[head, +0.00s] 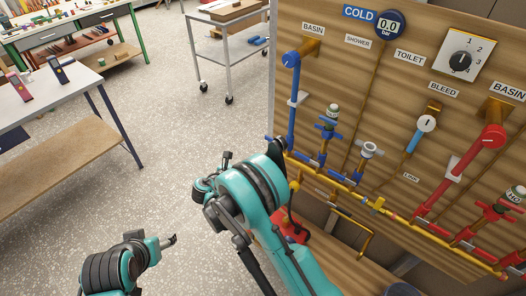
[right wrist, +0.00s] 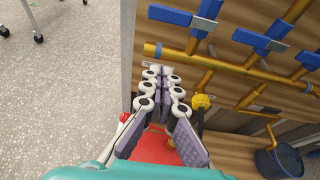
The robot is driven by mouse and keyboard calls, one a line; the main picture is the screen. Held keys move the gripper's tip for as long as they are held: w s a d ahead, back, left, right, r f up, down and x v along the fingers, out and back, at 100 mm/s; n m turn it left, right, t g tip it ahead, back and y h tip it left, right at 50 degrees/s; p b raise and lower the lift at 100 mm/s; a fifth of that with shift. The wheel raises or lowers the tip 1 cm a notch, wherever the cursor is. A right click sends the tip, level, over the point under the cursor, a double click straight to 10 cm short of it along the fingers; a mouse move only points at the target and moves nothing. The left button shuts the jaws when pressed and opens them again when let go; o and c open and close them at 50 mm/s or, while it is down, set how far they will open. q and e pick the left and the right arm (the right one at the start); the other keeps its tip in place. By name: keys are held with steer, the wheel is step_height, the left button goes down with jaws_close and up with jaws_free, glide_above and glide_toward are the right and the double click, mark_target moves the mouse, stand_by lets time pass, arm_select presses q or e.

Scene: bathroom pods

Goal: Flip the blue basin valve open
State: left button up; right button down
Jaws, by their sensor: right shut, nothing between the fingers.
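The blue basin pipe (head: 292,105) runs down the wooden panel under the left BASIN sign to a low yellow pipe. A blue valve handle (head: 301,157) lies near its foot. In the right wrist view, the leftmost blue handle (right wrist: 183,17) shows above the yellow pipe's end. My right gripper (right wrist: 161,72) is shut and empty, with its tips just below that pipe and apart from the handle. In the head view my right arm hides most of this gripper. My left gripper (head: 172,240) hangs over the floor at lower left, far from the panel; its fingers are too small to judge.
More blue handles (right wrist: 262,41) stand along the yellow pipe to the right. A red pipe (head: 462,175) is at far right. Below the panel are a red object (right wrist: 160,145) and a dark bucket (right wrist: 280,162).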

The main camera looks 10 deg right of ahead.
mark_target(276, 143)
steer(key=b+x, duration=0.2)
steer(key=x, duration=0.7)
steer(key=shift+w+d+f+b, duration=0.1)
steer(key=shift+d+f+b, duration=0.2)
steer(key=shift+b, duration=0.1)
step_height(276, 143, up, 4)
steer(key=shift+r+b, duration=0.1)
steer(key=shift+b, duration=0.25)
steer(key=shift+w, duration=0.15)
